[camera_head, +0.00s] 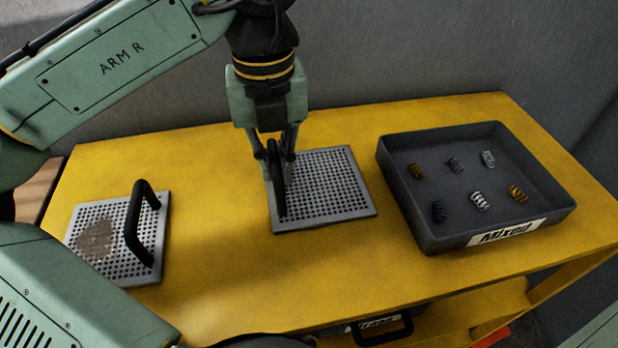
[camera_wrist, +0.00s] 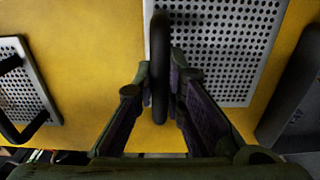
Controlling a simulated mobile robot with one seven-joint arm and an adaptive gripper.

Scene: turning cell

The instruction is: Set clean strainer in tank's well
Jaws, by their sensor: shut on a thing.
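A clean perforated grey strainer (camera_head: 332,188) lies on the yellow table in the middle, and it also shows in the wrist view (camera_wrist: 225,45). My gripper (camera_head: 280,180) is above its left part, shut on the strainer's black handle (camera_wrist: 159,65). The handle stands between the two fingers in the wrist view. A second strainer (camera_head: 95,215) with a brown stain and a black handle (camera_head: 135,225) lies at the table's left; part of it shows in the wrist view (camera_wrist: 22,85). I see no tank or well in either view.
A dark tray (camera_head: 400,190) labelled "Mixed" holds several small springs to the right of the clean strainer. The yellow table (camera_head: 215,240) is bare between the two strainers. A grey wall (camera_head: 400,50) stands behind. A black-handled container (camera_head: 383,330) sits below the table's front edge.

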